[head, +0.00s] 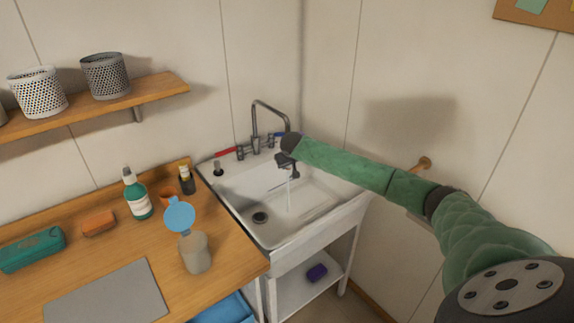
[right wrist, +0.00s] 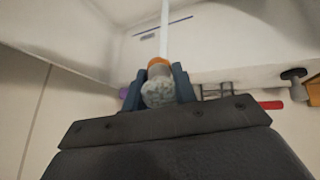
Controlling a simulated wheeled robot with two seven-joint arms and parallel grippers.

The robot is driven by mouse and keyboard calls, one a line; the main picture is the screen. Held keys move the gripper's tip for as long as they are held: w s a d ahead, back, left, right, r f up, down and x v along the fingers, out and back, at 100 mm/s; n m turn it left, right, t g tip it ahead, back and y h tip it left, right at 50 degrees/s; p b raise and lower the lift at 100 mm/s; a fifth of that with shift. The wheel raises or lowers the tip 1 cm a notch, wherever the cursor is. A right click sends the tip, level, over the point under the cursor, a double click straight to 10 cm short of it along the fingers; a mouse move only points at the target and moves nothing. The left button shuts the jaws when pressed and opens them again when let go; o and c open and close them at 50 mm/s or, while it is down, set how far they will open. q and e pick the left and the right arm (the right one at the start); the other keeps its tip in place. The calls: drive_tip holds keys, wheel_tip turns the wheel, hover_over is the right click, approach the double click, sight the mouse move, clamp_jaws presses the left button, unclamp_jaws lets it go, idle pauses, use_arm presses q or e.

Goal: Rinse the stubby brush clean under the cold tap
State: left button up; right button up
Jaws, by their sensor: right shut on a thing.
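My right gripper (head: 287,164) is over the white sink (head: 262,190), just below the end of the tap spout (head: 270,105). In the right wrist view its fingers (right wrist: 158,90) are shut on the stubby brush (right wrist: 157,92), which shows a grey speckled rounded end and an orange band. A thin pale streak, which looks like running water (head: 289,195), drops from below the gripper into the basin. It also shows as a pale strip in the right wrist view (right wrist: 165,30). The cold tap has a blue marker (head: 279,134), the hot one a red marker (head: 226,153). My left gripper is out of view.
A wall stands close at the right.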

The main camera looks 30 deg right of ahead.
drive_tip(key=shift+w+a, duration=0.15)
drive_tip(key=shift+a, duration=0.1)
drive_tip(key=shift+s+a+r+p, duration=0.1)
drive_tip(key=shift+s+a+p, duration=0.25)
drive_tip(key=shift+s+p, duration=0.3)
drive_tip(key=s+a+p, duration=0.3)
drive_tip(key=s, duration=0.2)
drive_tip(key=shift+s+a, duration=0.15)
drive_tip(key=shift+s, duration=0.2)
idle(0.3)
idle(1.0)
